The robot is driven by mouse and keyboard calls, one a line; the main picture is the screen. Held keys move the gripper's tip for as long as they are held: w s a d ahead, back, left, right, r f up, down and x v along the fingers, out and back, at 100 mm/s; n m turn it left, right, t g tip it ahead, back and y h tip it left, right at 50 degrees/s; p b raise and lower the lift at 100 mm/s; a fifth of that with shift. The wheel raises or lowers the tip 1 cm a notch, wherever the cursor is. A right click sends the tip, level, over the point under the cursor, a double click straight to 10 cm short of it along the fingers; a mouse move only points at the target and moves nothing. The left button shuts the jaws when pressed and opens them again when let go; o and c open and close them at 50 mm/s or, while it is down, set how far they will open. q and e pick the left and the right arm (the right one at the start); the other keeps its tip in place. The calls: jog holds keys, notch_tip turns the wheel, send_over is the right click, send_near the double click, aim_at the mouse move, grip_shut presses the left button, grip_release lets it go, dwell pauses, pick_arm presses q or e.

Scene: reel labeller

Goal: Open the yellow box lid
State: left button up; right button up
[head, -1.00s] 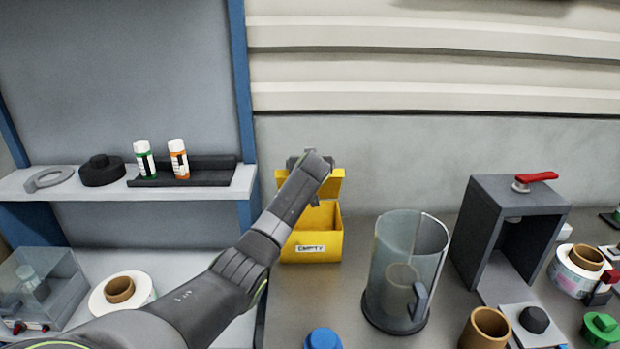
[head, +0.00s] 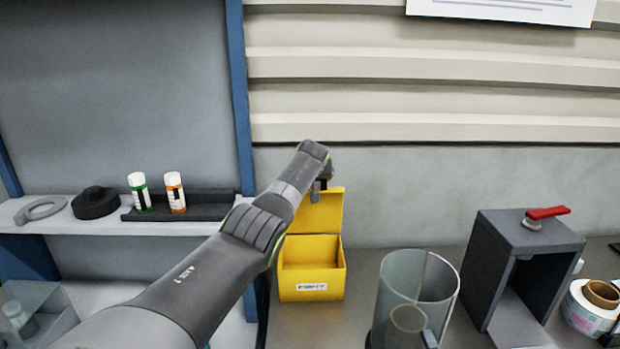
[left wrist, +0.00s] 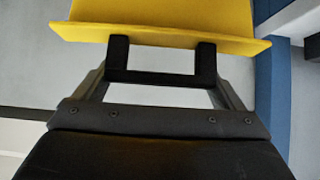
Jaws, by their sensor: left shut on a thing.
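The yellow box (head: 312,291) stands on the counter with a white label on its front. Its inside shows from above, and its lid (head: 328,215) is raised, standing roughly upright at the back. My left gripper (head: 319,190) is at the lid's top edge. In the left wrist view, the yellow lid (left wrist: 165,18) runs across the top, and the dark fingertips of my left gripper (left wrist: 162,58) meet its edge. The gripper is shut on the lid; the exact grip is partly hidden. My right gripper is not in view.
A clear jug (head: 408,310) stands right of the box. A dark grey press (head: 528,245) with a red lever is farther right. At the left, a shelf (head: 75,226) holds two small bottles in a black rack. The wall is close behind the box.

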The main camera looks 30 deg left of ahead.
pick_arm(q)
jog(key=shift+w+a+f, duration=0.1)
jog(key=shift+w+a, duration=0.15)
jog(key=shift+w, duration=0.1)
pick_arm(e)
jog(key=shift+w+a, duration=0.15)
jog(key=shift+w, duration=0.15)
pick_arm(q)
jog(key=o, duration=1)
jog(key=shift+o, duration=0.5)
jog(key=shift+w+a+f, duration=0.1)
jog(key=shift+w+a, duration=0.05)
jog(key=shift+w, duration=0.1)
jog(key=shift+b+v, duration=0.3)
jog(key=shift+v, duration=1.1)
jog(key=b+v, duration=0.4)
jog(key=v, duration=1)
jog(key=shift+s+b, duration=0.3)
jog(key=shift+b, duration=0.1)
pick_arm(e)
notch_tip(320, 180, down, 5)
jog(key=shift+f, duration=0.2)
